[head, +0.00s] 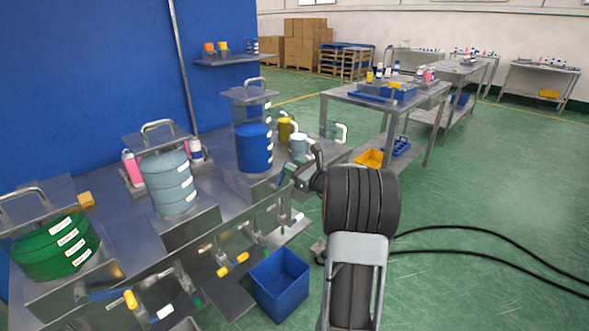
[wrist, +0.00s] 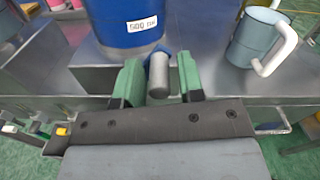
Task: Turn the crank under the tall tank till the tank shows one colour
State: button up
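The tank above my gripper holds blue (head: 254,147), with a clear upper part and white labels on its side. Its lower wall (wrist: 125,18) also shows in the wrist view, with a "500" label. A grey knob with a blue part (wrist: 158,72) sticks out in front of it. My gripper (wrist: 159,84) has its green fingers on either side of this knob, with a gap visible on the right, so it looks open. In the head view my gripper (head: 286,177) is at the bench front, largely hidden by my arm. The crank's mounting is hidden.
A pale blue tank (head: 170,182) and a green tank (head: 55,247) stand further left on the steel bench. Yellow-handled cranks (head: 233,265) project from its front. A blue bin (head: 281,284) stands below. A grey mug (wrist: 258,38) is right of the blue tank.

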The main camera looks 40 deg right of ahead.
grip_shut()
jog(key=shift+d, duration=0.1)
dwell(0.3)
